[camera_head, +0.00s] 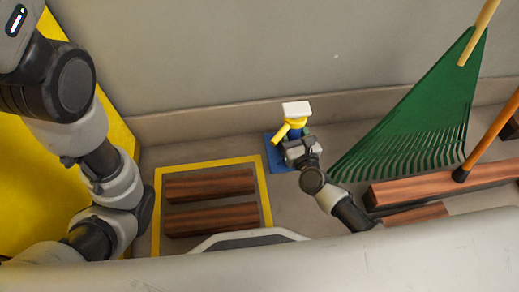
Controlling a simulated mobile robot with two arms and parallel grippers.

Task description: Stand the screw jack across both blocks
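The screw jack (294,124) has a white top plate, a yellow band with a yellow arm sticking out to the lower left, and a blue body. It stands upright on a blue mat (275,160) near the back wall. My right gripper (298,147) is at the jack's near side and hides its lower part. I cannot tell whether its fingers are closed on the jack. Two reddish-brown wooden blocks, the rear one (210,184) and the front one (211,219), lie parallel inside a yellow floor outline (265,190). My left gripper is not visible; its arm folds down at the left.
A green rake (425,120) leans at the right, beside an orange-handled tool (490,138) and more wooden beams (440,183). A yellow panel (25,175) stands at the left. A grey wall (230,50) closes the back. Bare floor separates the outline from the wall.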

